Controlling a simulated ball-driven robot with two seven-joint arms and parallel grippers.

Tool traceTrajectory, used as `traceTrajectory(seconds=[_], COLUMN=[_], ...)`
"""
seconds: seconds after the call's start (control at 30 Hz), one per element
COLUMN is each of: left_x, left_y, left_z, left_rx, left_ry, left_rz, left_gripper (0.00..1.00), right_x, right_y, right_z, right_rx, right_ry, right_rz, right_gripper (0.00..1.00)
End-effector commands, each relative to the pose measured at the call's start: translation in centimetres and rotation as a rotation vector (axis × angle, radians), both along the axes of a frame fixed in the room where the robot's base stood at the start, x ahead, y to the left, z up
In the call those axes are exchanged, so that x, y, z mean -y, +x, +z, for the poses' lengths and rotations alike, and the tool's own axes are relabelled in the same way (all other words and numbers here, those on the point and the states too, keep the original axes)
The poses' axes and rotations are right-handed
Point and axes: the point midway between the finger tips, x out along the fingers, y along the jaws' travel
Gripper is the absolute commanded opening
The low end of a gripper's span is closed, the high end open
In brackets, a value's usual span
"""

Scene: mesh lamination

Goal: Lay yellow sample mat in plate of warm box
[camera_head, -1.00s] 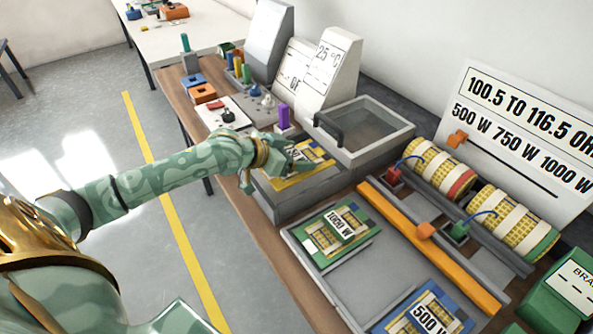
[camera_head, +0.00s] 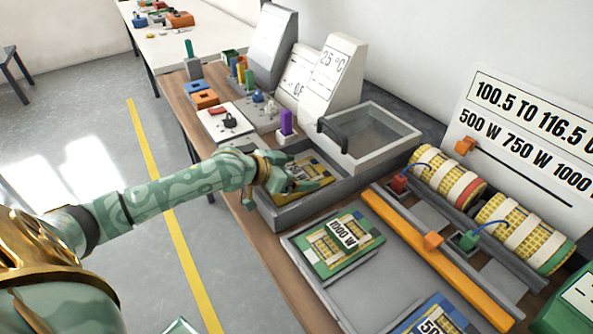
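The box's windowed lid (camera_head: 372,134) with a dark handle stands behind the plate. My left gripper (camera_head: 298,186) is at the mat's near left part, its fingers over or against the mat and hiding some of it. I cannot tell whether the fingers are closed on it. My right gripper does not show.
A grey tray (camera_head: 352,286) in front holds a green-edged 1000 W mat (camera_head: 340,242) and a blue-edged mat (camera_head: 436,318). An orange bar (camera_head: 432,258) and wrapped yellow rollers (camera_head: 448,176) are to the right.

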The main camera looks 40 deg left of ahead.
Motion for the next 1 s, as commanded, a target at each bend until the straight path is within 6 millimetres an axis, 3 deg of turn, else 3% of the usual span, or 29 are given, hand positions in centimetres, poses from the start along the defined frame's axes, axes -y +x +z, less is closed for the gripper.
traceTrajectory(seconds=[0.27, 0.7, 1.0], left_x=[-0.4, -3.4, -4.0], left_y=[-0.7, -8.3, -9.7], left_z=[0.8, 5.5, 6.1], left_rx=[-0.001, -0.001, 0.001], left_ry=[0.003, 0.002, -0.001], left_rz=[0.001, 0.000, -0.001], left_gripper=[0.94, 0.94, 0.94], right_x=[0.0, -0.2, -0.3], right_y=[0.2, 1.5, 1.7], right_z=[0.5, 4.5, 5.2], right_rx=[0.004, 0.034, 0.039], right_ry=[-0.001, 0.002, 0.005], right_rz=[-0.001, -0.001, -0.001], right_gripper=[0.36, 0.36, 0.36])
